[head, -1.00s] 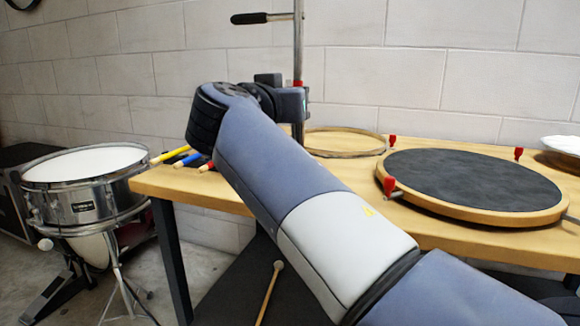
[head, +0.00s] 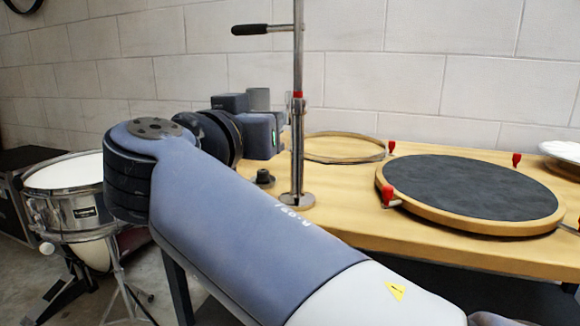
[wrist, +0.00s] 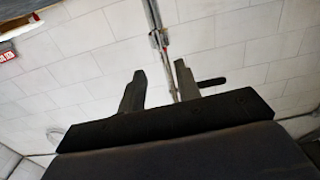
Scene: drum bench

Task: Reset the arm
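My arm crosses the head view from the lower right, with its wrist raised over the left part of the wooden bench (head: 440,250). My gripper (wrist: 158,82) shows in the wrist view with its two dark fingers apart and nothing held between them. In the head view its fingers are small and partly hidden near the upright metal pole (head: 298,60). The pole also shows in the wrist view (wrist: 160,42), lined up with the gap between the fingers; I cannot tell how far beyond them it is.
A black-handled lever (head: 250,30) juts left from the pole. A round dark drum pad (head: 470,190) with red clamps, a thin wooden hoop (head: 345,158) and a white plate-like thing (head: 563,148) lie on the bench. A snare drum (head: 70,190) stands left, partly behind my arm.

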